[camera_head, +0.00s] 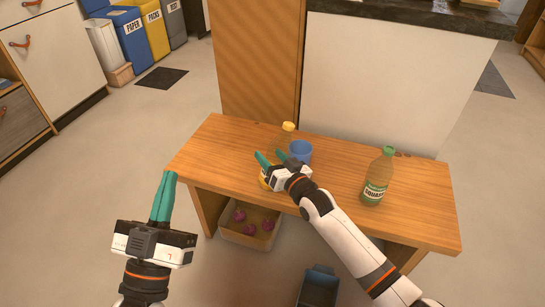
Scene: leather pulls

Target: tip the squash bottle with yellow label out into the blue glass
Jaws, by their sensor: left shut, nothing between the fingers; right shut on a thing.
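The squash bottle with yellow label (287,131) stands upright on the wooden bench, with a yellow cap. Its lower part is largely hidden by my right gripper (268,160), which is shut on it. The blue glass (300,150) stands on the bench just right of the bottle, partly hidden by the gripper. My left gripper (165,190) is shut and empty, held in front of the bench at the left, away from both things.
A second squash bottle with a green cap (377,178) stands on the right of the wooden bench (425,200). Below are a box with several dark red round things (262,241) and a blue crate (320,273). The bench's left end is clear.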

